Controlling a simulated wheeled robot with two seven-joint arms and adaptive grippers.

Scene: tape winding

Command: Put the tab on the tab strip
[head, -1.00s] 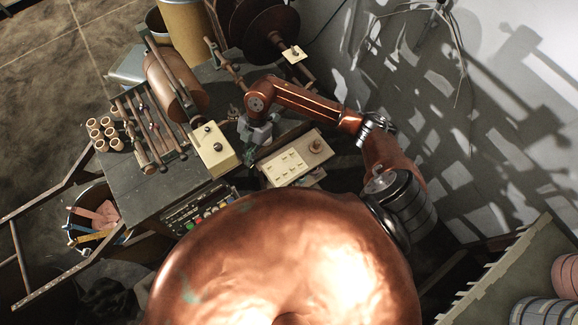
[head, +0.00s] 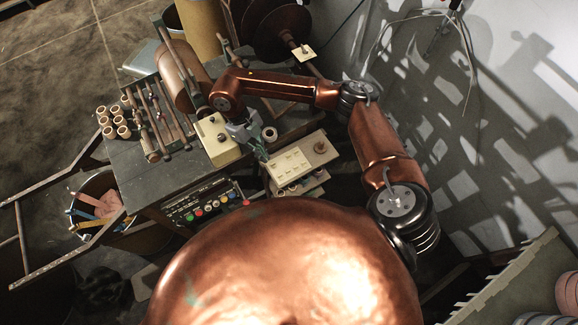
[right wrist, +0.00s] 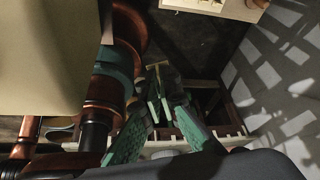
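A cream board (head: 290,165) with rows of several small pale tabs and a round knob lies in front of the bench; I take it for the tab strip but cannot be sure. Its edge shows at the top of the right wrist view (right wrist: 215,8). My right gripper (head: 263,152) points down at the board's left edge. In the right wrist view its green-padded fingers (right wrist: 157,92) lean towards each other. A thin tan piece (right wrist: 157,65) shows by their tips; I cannot tell whether it is a tab or whether it is held. My left gripper is out of view.
A cream box with knobs (head: 218,139) stands left of my right gripper. Rollers (head: 160,118), small tan tubes (head: 113,122) and a copper cylinder (head: 184,72) are on the dark bench. A button panel (head: 205,203) is at its front. A wall closes the right side.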

